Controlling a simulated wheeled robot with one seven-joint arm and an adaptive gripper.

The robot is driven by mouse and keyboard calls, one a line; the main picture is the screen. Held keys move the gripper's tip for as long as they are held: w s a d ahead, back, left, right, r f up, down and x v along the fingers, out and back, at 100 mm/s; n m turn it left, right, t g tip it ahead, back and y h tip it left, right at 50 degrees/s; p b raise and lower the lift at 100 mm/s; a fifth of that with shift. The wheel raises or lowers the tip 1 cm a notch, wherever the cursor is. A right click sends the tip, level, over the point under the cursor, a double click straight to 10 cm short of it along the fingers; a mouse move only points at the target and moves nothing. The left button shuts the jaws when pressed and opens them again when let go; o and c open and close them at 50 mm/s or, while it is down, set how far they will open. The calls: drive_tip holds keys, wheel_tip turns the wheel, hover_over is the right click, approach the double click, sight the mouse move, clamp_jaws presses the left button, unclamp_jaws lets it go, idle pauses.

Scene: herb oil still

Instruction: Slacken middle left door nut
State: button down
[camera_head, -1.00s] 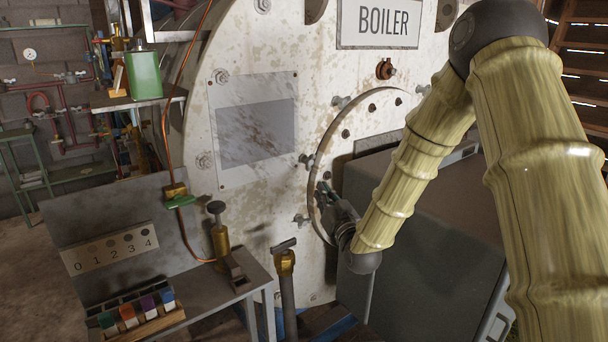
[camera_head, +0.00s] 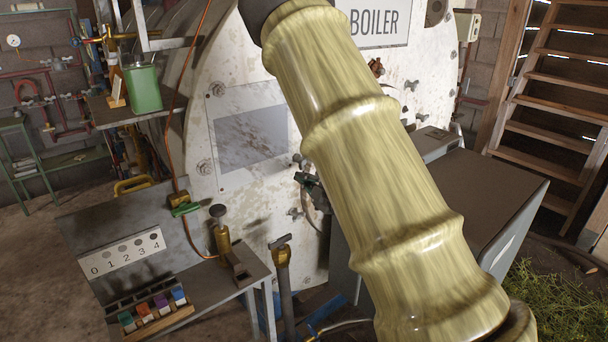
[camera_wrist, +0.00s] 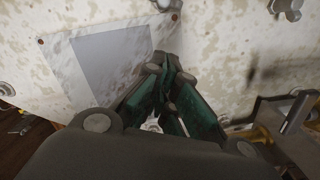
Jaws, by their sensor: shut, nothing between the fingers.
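The round boiler door is mostly hidden behind my arm in the head view; only a strip of its left rim (camera_head: 309,216) shows. Small metal clamp nuts sit along that left side: one (camera_head: 298,160) just above my gripper and one (camera_head: 294,213) below it. My gripper (camera_head: 304,180) is beside the door's left edge, its green fingers pointing left. In the wrist view my gripper (camera_wrist: 170,62) is shut and empty, in front of the stained white boiler face. I cannot tell whether it touches a nut. Something small and pale shows between the finger links.
The boiler front (camera_head: 265,190) has a grey panel (camera_head: 250,138). A bench (camera_head: 200,285) with a numbered plate and coloured blocks stands at lower left, beside a T-handled post (camera_head: 283,270). A grey box (camera_head: 470,200) stands to the right, near wooden stairs (camera_head: 560,100).

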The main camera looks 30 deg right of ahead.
sight(300, 169)
drive_tip(key=w+d+f+p, duration=0.1)
drive_tip(key=w+d+p, duration=0.2)
drive_tip(key=w, duration=0.6)
drive_tip(key=shift+f+p, duration=0.35)
drive_tip(key=shift+f+b, duration=0.2)
drive_tip(key=shift+b, duration=0.15)
drive_tip(key=shift+d+n+b, duration=0.25)
drive_tip(key=shift+n+b, duration=0.25)
drive_tip(key=shift+b, duration=0.25)
drive_tip(key=shift+d, duration=0.1)
